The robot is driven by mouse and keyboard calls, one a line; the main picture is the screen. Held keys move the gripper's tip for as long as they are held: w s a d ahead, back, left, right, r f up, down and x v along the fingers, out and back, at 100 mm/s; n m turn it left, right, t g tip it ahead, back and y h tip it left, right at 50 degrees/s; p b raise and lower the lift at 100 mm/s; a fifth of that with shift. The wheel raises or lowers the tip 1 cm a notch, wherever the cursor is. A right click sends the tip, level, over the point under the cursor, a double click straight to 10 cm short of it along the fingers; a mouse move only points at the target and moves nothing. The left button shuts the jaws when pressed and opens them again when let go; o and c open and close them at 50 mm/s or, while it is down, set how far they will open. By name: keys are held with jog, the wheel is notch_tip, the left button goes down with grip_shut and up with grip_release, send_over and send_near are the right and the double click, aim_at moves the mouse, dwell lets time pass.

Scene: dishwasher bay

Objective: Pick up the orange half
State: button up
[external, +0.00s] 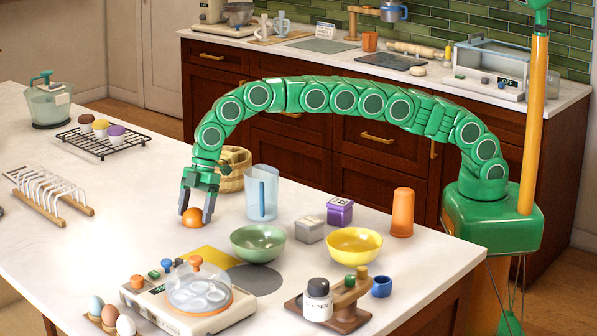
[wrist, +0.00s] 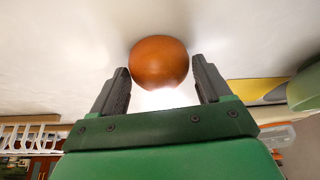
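The orange half (external: 193,218) rests on the white countertop, to the left of the clear measuring cup in the external view. It looks like a rounded orange dome there. In the wrist view the orange half (wrist: 159,62) lies between and slightly beyond the fingertips. My gripper (external: 195,216) points down over it, with its dark fingers on either side. In the wrist view my gripper (wrist: 162,75) is open, and a gap shows between the right finger and the orange half. The left fingertip is very close to it; contact there cannot be told.
A clear measuring cup (external: 262,193) and a wicker basket (external: 232,170) stand close by. A green bowl (external: 258,243), a yellow bowl (external: 354,245) and an egg cooker (external: 190,297) are nearer the front. The counter left of my gripper is clear up to the toast rack (external: 48,194).

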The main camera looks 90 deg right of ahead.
jog(key=c, duration=0.6)
jog(key=shift+c, duration=0.2)
jog(key=shift+r, duration=0.1)
jog(key=shift+r, duration=4.8)
jog(key=shift+r, duration=0.1)
